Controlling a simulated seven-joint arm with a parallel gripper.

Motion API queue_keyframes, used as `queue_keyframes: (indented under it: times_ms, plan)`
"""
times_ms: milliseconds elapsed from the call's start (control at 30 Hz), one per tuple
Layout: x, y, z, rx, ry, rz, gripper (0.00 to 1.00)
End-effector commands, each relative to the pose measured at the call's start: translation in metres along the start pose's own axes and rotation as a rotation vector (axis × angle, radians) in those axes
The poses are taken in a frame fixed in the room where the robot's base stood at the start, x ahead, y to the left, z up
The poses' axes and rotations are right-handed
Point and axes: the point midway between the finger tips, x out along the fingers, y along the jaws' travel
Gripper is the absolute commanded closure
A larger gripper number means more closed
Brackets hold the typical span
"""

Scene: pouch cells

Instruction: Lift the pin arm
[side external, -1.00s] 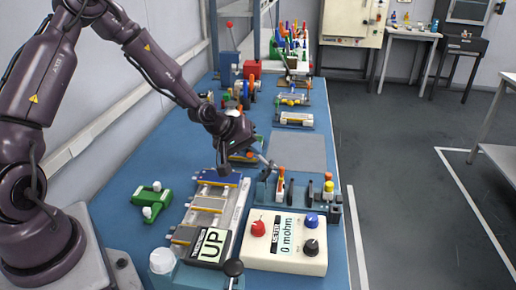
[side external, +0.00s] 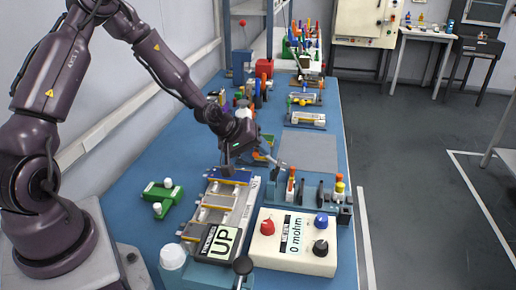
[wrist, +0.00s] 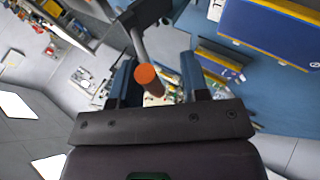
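In the side view my gripper (side external: 238,152) is low over the far end of the grey cell fixture (side external: 215,200). A thin grey rod (side external: 272,158), which looks like the pin arm, slants from beside the gripper toward the blue-grey pin station (side external: 268,190). In the wrist view a grey rod with an orange end (wrist: 148,78) lies between the two blue fingers of my gripper (wrist: 157,80). A gap shows between the rod and the right finger, so the gripper looks open. Contact with the left finger is unclear.
A blue pouch cell (side external: 228,175) lies on the fixture. A sign reads UP (side external: 220,241), and a meter (side external: 292,240) reads 0 mohm. A grey mat (side external: 310,148) is bare.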

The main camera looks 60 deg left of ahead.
Motion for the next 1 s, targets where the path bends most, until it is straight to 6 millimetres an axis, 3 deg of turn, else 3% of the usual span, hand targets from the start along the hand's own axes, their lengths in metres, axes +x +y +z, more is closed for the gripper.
queue_keyframes:
  times_ms: [267, 700, 1000]
  plan:
    - [-0.005, 0.004, -0.002, 0.001, 0.006, 0.008, 0.58]
    - [-0.067, 0.001, -0.002, -0.002, 0.006, 0.004, 0.58]
    - [-0.076, 0.002, 0.0, 0.002, 0.002, 0.003, 0.58]
